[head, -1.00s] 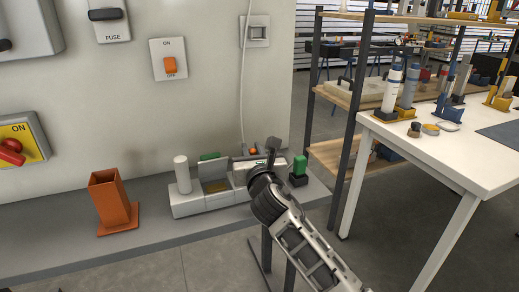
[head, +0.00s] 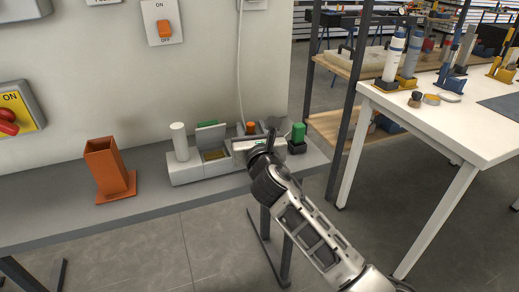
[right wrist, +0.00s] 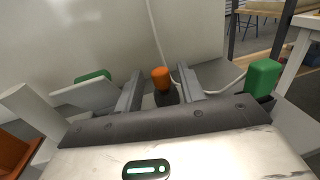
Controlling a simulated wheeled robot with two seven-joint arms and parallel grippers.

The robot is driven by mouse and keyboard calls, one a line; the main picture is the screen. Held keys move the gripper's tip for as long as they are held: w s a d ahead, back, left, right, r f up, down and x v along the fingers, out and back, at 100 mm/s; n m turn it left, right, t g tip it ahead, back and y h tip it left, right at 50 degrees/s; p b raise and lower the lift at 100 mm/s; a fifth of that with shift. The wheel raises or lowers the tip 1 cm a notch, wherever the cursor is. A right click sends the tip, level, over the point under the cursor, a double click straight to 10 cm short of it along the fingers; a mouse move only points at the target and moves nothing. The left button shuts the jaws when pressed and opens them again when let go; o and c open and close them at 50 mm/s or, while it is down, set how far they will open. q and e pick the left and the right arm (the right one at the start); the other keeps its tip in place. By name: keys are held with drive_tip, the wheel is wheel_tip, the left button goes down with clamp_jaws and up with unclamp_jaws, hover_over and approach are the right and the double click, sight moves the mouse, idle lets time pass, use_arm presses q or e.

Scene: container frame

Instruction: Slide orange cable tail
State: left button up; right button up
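The orange cable end (head: 250,128) stands upright at the back of the grey fixture (head: 190,172) on the bench, below a thin white cable (head: 240,70). In the right wrist view the orange end (right wrist: 161,78) has a dark lower part and sits between the two fingers of my right gripper (right wrist: 160,92). The fingers are apart, with visible space on both sides of it. In the head view my right gripper (head: 256,138) is over the right part of the fixture. The foot of the orange end is hidden. My left gripper is not in view.
A green block (head: 298,132) stands close right of the gripper. A white cylinder (head: 178,142) and a raised flap with green (head: 207,125) are to the left. An orange square tube (head: 107,167) stands farther left. The wall (head: 90,90) rises behind the bench.

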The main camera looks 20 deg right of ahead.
use_arm(q)
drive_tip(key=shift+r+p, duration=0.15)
drive_tip(key=shift+p, duration=0.4)
use_arm(e)
drive_tip(key=s, duration=1.4)
drive_tip(key=shift+s+a, duration=0.15)
drive_tip(key=shift+a, duration=0.15)
use_arm(q)
drive_tip(key=p, duration=0.2)
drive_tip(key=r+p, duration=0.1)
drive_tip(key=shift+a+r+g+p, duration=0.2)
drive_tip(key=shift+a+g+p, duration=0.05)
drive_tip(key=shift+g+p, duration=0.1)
use_arm(e)
drive_tip(key=s+f+m+g+y, duration=0.2)
drive_tip(key=s+f+m, duration=0.6)
drive_tip(key=m, duration=0.8)
drive_tip(key=s+d+f+m+g+y, duration=0.1)
drive_tip(key=s+f+m+g, duration=0.4)
drive_tip(key=m, duration=1.2)
drive_tip(key=s+f+y, duration=0.1)
drive_tip(key=s+f, duration=0.2)
drive_tip(key=s, duration=0.1)
drive_tip(key=shift+s+f, duration=0.25)
drive_tip(key=shift+s, duration=0.15)
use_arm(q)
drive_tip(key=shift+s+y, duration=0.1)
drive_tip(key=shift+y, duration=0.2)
